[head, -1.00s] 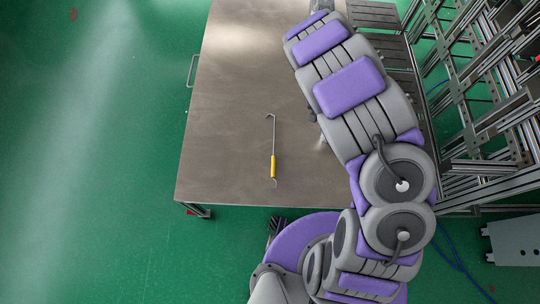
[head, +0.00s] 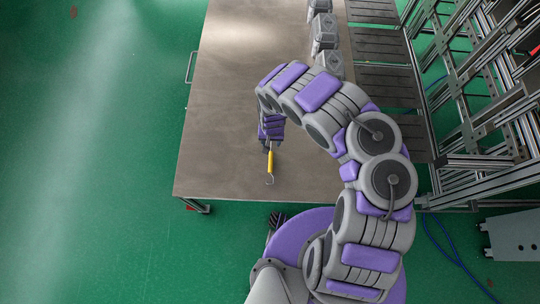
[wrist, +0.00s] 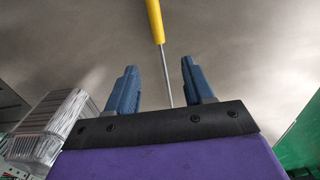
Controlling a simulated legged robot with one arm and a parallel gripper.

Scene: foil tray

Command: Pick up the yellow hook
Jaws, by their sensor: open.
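The yellow hook is a thin metal rod with a yellow handle (head: 270,161) and a bent end, lying on the brown-grey table (head: 225,140) near its front edge. My gripper (head: 266,147) is above the hook's far part, with the arm hiding the rod's far end in the head view. In the wrist view my gripper (wrist: 158,64) has two blue fingers apart, with nothing held. There the hook's rod (wrist: 166,80) runs through the gap between the fingers, and the yellow handle (wrist: 155,20) extends past the tips. Touching cannot be told.
Grey block-like items (head: 323,32) stand at the table's far right. Dark slatted panels (head: 382,85) lie along the table's right side, beside a metal frame rack (head: 480,110). The left of the table is clear, and green floor (head: 90,150) surrounds it.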

